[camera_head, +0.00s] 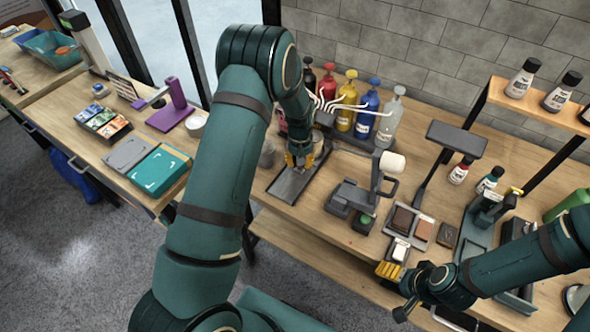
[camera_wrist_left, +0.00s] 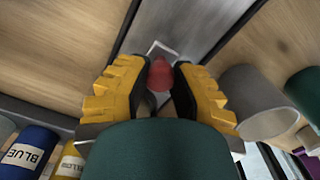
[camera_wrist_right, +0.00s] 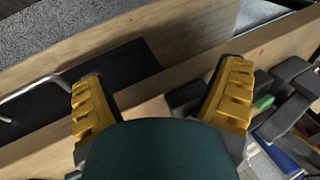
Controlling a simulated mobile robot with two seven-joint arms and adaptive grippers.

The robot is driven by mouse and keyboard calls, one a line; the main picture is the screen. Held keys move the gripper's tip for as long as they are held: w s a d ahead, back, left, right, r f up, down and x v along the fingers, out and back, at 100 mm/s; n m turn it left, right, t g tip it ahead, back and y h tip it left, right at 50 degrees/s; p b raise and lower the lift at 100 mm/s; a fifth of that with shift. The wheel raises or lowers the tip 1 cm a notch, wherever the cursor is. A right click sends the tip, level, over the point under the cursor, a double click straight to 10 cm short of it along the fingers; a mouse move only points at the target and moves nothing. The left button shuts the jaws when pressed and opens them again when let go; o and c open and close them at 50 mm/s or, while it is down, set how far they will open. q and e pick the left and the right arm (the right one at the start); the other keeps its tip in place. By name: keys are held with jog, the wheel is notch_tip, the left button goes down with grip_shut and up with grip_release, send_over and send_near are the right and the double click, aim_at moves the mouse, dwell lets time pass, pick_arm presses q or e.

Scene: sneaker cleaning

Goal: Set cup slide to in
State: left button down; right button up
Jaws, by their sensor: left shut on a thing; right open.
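The cup slide is a long grey metal rail (camera_head: 290,186) on the wooden table, running from the front edge back toward the pump bottles. In the left wrist view its plate (camera_wrist_left: 190,30) carries a red knob (camera_wrist_left: 160,75). My left gripper (camera_head: 300,160) is over the rail, its yellow fingers shut around the red knob; it also shows in the left wrist view (camera_wrist_left: 160,68). My arm hides the rail's far end in the head view. A grey cup (camera_wrist_left: 258,102) stands beside the rail. My right gripper (camera_head: 388,270) is open and empty near the table's front edge.
Several coloured pump bottles (camera_head: 368,108) stand behind the rail. A dark stand with a white roller (camera_head: 391,161) is right of it. A tray of blocks (camera_head: 410,226) lies near my right gripper. A side table holds a teal box (camera_head: 159,171).

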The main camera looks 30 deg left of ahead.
pick_arm(q)
jog(key=c, duration=0.7)
grip_release()
notch_tip(320, 180, up, 12)
jog(key=shift+c, duration=0.2)
